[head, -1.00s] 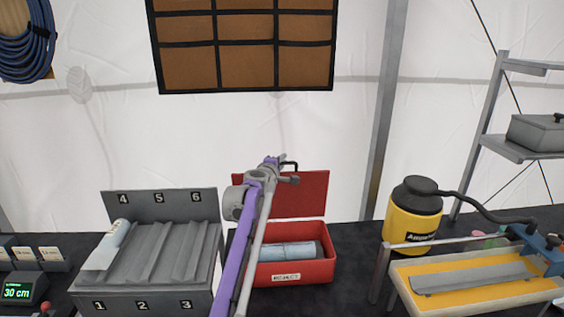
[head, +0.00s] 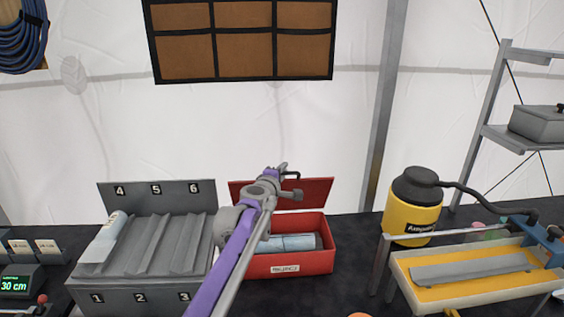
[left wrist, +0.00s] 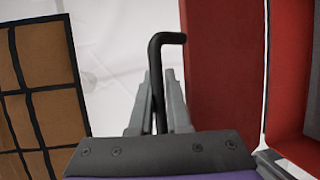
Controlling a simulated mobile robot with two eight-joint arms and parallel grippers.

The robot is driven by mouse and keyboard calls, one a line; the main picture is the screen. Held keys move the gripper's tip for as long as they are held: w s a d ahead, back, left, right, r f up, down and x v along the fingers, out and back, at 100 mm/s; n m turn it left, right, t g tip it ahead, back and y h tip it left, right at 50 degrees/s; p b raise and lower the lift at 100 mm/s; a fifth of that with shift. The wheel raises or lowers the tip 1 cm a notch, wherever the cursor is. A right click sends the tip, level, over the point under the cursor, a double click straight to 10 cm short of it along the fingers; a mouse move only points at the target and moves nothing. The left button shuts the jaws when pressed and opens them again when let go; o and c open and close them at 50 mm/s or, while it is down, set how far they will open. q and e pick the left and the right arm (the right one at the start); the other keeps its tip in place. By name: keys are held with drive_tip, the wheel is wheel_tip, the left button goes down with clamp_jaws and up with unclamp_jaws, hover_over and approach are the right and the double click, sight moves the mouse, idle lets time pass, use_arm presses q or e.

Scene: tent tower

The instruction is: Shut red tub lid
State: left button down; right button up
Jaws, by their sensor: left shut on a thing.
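The red tub (head: 318,262) stands open on the dark table, with a pale blue roll (head: 295,242) inside. Its red lid (head: 315,192) is raised at the back edge and tilted. My left gripper (head: 281,176) is shut on the black lid handle (head: 294,173). The left wrist view shows the handle (left wrist: 166,38) between the fingers (left wrist: 159,105). The lid (left wrist: 222,70) and part of the tub (left wrist: 290,75) are at the right there. My left arm hides the tub's left side in the head view. My right gripper is not in view.
A grey numbered rack (head: 150,245) stands close left of the tub. A yellow pump bottle (head: 412,212) and a yellow-topped tray (head: 465,275) stand to the right. Dark table is free between the tub and the tray. A framed brown board (head: 240,45) hangs behind.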

use_arm(q)
drive_tip(key=shift+s+d+f, duration=0.1)
drive_tip(key=shift+s+f, duration=0.15)
drive_tip(key=shift+s, duration=0.55)
drive_tip(key=shift+s+a+f, duration=0.1)
drive_tip(key=shift+s+f, duration=0.2)
drive_tip(key=shift+s, duration=0.5)
drive_tip(key=shift+s+d+f, duration=0.1)
drive_tip(key=shift+s+f, duration=0.15)
drive_tip(key=shift+s, duration=0.55)
drive_tip(key=c, duration=1.2)
unclamp_jaws()
drive_tip(key=shift+s, duration=0.1)
drive_tip(key=shift+o, duration=0.2)
drive_tip(key=shift+s+r, duration=0.1)
drive_tip(key=shift+s, duration=0.1)
drive_tip(key=shift+w, duration=0.1)
drive_tip(key=v, duration=1.1)
drive_tip(key=shift+p, duration=0.35)
